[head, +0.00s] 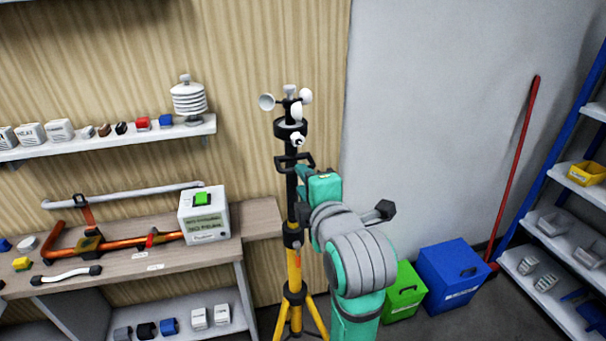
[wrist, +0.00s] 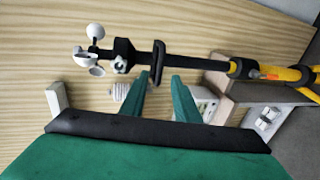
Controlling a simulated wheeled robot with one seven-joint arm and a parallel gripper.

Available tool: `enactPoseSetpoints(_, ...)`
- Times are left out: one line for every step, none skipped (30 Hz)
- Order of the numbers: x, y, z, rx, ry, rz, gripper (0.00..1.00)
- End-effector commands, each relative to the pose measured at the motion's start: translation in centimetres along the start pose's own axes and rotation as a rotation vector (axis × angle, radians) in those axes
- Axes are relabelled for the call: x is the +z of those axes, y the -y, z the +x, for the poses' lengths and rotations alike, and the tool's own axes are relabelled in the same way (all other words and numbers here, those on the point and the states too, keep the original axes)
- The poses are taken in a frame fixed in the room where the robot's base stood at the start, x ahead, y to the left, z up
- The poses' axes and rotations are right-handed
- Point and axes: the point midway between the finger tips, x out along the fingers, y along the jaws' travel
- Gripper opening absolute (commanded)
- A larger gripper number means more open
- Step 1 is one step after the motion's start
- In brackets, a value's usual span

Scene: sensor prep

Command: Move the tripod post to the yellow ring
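The tripod post (head: 292,190) stands upright, with a black upper pole, yellow legs and white anemometer cups on top. It also shows in the wrist view (wrist: 195,62), lying across the picture sideways. A black handle (head: 293,160) juts from its upper pole; in the wrist view the handle (wrist: 157,62) lies just ahead of the gap between my fingertips. My gripper (head: 305,171) is open beside the pole, its two teal fingers apart in the wrist view (wrist: 160,82). Whether a finger touches the handle I cannot tell. I see no yellow ring in either view.
A workbench (head: 262,217) with an orange tool and a white box (head: 204,222) is left of the post. Green (head: 403,292) and blue (head: 451,275) bins stand on the floor at right, near a red pole (head: 517,165) and shelves (head: 570,240). Some floor shows front right.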

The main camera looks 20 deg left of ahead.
Motion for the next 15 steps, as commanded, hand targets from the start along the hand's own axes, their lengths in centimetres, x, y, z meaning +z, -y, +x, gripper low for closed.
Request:
enactPoseSetpoints(0.1,-0.1,-0.8,0.003,0.003,-0.001,0.29)
enactPoseSetpoints(0.1,-0.1,-1.2,0.003,0.003,0.0,0.29)
enactPoseSetpoints(0.2,-0.1,-1.7,0.002,0.003,0.0,0.29)
enactPoseSetpoints(0.2,-0.1,-2.0,0.003,0.003,0.0,0.29)
enactPoseSetpoints(0.2,-0.1,-2.2,0.003,0.004,0.0,0.29)
enactPoseSetpoints(0.3,-0.1,-2.5,0.002,0.005,0.0,0.29)
enactPoseSetpoints(0.3,-0.1,-2.6,0.002,0.006,0.001,0.29)
enactPoseSetpoints(0.3,0.0,-2.8,0.001,0.006,0.001,0.29)
enactPoseSetpoints(0.4,0.0,-2.9,0.001,0.007,0.001,0.29)
enactPoseSetpoints(0.4,0.0,-2.9,0.001,0.007,0.001,0.29)
enactPoseSetpoints(0.4,0.0,-3.0,0.0,0.007,0.001,0.29)
enactPoseSetpoints(0.4,0.0,-3.0,0.0,0.007,0.001,0.29)
enactPoseSetpoints(0.4,0.0,-3.0,0.0,0.007,0.001,0.29)
enactPoseSetpoints(0.4,0.0,-3.0,0.0,0.007,0.001,0.29)
enactPoseSetpoints(0.4,0.0,-3.0,0.0,0.006,0.002,0.29)
